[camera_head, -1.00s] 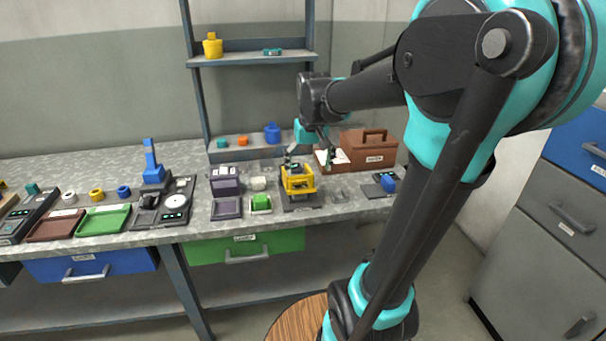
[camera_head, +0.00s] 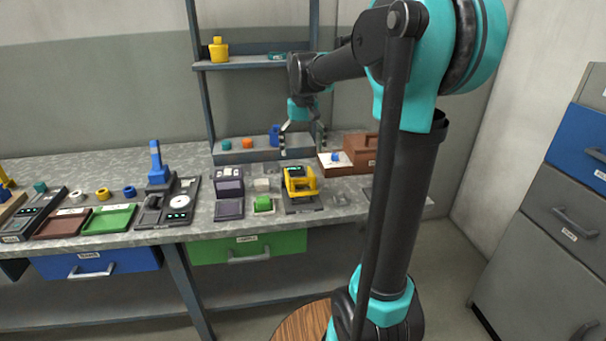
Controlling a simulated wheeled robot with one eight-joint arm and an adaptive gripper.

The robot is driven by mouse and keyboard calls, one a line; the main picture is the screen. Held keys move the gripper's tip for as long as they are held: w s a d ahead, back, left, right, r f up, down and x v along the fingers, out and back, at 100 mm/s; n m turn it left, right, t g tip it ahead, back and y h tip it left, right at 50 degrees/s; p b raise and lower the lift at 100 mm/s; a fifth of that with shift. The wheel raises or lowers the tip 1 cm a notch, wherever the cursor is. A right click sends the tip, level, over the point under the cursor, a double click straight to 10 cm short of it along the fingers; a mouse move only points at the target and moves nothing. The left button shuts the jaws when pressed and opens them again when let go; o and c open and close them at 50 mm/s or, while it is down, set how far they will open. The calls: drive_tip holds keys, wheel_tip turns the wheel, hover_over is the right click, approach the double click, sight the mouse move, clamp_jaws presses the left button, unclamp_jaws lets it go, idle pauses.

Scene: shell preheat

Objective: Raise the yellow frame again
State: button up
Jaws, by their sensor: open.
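Whether the frame is raised or lowered is hard to tell at this size. My gripper (camera_head: 303,152) is open with its fingers spread, pointing down. It appears above the yellow frame in the picture, apart from it, and nothing shows between its fingers.
A brown box (camera_head: 361,155) stands at the right. A blue piece (camera_head: 336,157) is beside it. The shelf (camera_head: 258,64) is behind; my arm hides the bench's right part.

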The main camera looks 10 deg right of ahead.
sight(300, 180)
wheel_tip(300, 180, down, 9)
drive_tip(key=shift+r, duration=0.1)
idle(0.4)
drive_tip(key=c, duration=1.7)
